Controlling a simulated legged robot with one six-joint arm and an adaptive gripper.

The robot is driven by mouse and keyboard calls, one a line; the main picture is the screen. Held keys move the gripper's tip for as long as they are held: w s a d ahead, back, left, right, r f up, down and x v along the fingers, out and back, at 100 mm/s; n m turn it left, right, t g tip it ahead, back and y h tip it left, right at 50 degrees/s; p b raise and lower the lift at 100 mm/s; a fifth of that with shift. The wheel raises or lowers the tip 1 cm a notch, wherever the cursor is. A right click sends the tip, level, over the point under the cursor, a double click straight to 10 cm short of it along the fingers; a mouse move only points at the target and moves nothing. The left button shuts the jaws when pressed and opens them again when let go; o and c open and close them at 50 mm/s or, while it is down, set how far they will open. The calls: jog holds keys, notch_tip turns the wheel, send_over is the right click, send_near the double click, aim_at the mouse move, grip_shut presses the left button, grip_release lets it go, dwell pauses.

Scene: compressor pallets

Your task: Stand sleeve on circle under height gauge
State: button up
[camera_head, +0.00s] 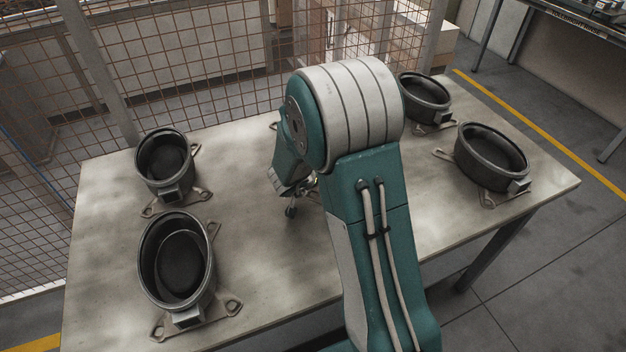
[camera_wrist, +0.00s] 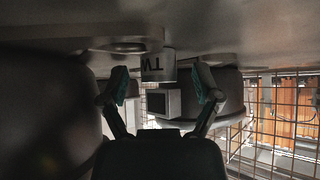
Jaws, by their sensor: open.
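My gripper (camera_head: 293,207) reaches down behind my arm, low over the middle of the table in the head view. In the wrist view, which looks upside down, its two fingers (camera_wrist: 161,84) are spread apart. A small pale piece with dark lettering (camera_wrist: 156,68) shows between and beyond the fingertips, against the table surface. I cannot tell whether it is the sleeve, and I see no contact with the fingers. I cannot make out a height gauge or a circle in either view; my arm hides part of the table.
Dark open round housings on bracket plates stand at the left back (camera_head: 165,165), left front (camera_head: 177,262), right back (camera_head: 425,98) and right front (camera_head: 490,157). The table (camera_head: 270,270) is bare at its middle front. A wire mesh fence (camera_head: 220,60) runs behind it.

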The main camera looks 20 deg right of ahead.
jog(key=shift+d, duration=0.1)
grip_shut()
dwell(0.3)
